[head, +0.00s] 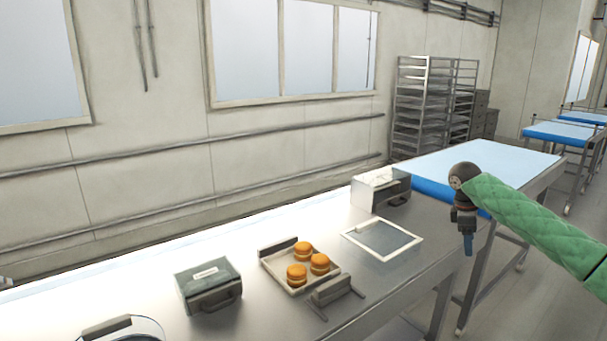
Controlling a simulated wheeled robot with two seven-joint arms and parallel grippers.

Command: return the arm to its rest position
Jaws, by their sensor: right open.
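My right arm, in a green quilted sleeve (535,222), comes in from the right in the head view. My left gripper is not in view.
A steel table (387,283) bears a tray (277,268) with several orange-brown rounds (320,261), a white-framed flat panel (409,255), a grey box with a handle (208,284) and a clear-sided box (372,191). A blue-topped table (470,163) stands behind the gripper.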

